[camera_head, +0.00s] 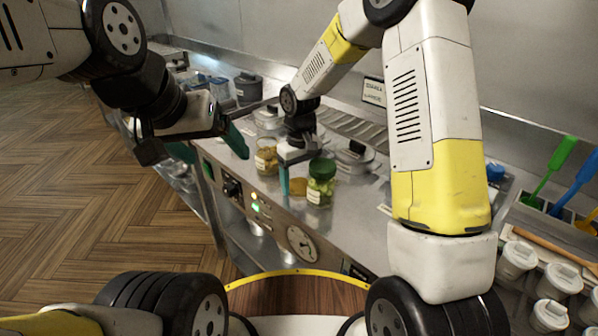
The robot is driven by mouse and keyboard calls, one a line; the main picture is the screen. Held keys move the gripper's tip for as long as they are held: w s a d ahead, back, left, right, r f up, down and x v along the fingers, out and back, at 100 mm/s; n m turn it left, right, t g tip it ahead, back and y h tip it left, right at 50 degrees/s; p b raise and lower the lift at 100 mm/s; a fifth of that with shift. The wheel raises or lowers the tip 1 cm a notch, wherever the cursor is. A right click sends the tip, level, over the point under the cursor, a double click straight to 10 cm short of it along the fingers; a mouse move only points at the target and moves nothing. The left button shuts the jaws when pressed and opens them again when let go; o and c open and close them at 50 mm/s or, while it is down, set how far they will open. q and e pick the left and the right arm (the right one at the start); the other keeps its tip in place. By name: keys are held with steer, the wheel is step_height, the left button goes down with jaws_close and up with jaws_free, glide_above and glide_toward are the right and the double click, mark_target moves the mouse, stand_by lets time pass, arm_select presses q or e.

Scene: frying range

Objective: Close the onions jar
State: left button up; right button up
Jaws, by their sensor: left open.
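A glass jar with brownish-yellow contents (266,158) stands on the steel counter; it looks like the onions jar, but I cannot read its label. Its top looks lidless, though it is small in view. A flat golden disc (299,187), which looks like a lid, lies on the counter to its right. My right gripper (302,160) is just right of the jar, above the disc, with its fingers apart and no object seen between them. My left gripper (208,150) is open and empty, left of the jar and over the counter's front edge.
A green-lidded jar (321,183) with green contents stands close to the right of the disc. Lidded metal containers (354,157) and a dark pot (248,87) stand behind. White lidded tubs (516,262) and colored utensils (556,160) are at the right.

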mark_target(300, 185)
steer(key=c, duration=1)
step_height(300, 185, up, 18)
stand_by(0.4)
